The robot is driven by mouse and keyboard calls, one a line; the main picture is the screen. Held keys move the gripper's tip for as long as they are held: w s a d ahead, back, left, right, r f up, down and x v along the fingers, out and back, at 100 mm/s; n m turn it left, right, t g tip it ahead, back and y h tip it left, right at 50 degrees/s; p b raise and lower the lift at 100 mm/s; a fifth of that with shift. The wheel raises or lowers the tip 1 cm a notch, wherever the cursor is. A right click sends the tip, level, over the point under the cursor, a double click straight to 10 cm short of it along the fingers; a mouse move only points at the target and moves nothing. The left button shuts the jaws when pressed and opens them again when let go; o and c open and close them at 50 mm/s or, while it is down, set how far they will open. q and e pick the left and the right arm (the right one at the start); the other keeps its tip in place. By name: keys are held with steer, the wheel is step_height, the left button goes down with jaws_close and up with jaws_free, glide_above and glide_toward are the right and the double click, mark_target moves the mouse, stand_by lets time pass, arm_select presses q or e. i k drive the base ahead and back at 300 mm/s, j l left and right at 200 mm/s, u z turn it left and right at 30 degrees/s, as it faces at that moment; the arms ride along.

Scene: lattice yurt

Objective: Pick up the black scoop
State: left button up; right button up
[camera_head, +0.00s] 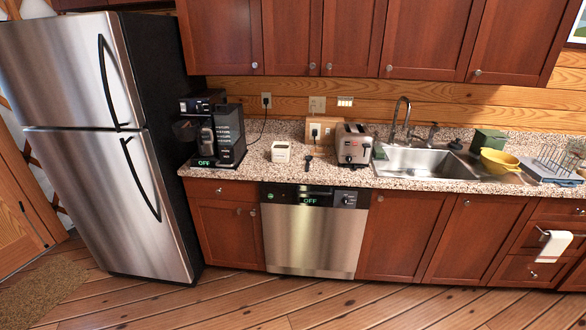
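A small black item that looks like the black scoop (308,162) lies on the speckled countertop (259,174). It is between a small white container (280,152) on its left and the toaster (353,146) on its right, in front of a wall outlet box with a plug. It is too small here to tell its exact shape. Neither of my grippers is in view.
A black coffee machine (214,130) stands left on the counter beside the tall steel fridge (88,140). A sink (425,163), yellow colander (499,161) and dish rack (553,162) are at right. The dishwasher (311,238) is below the scoop. The wooden floor (250,303) in front is clear.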

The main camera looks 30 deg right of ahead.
mark_target(309, 159)
steer(key=i+l+u, duration=0.15)
steer(key=l+u, duration=0.35)
steer(key=l, duration=0.35)
steer(key=l+u, duration=0.5)
steer(key=l, duration=0.35)
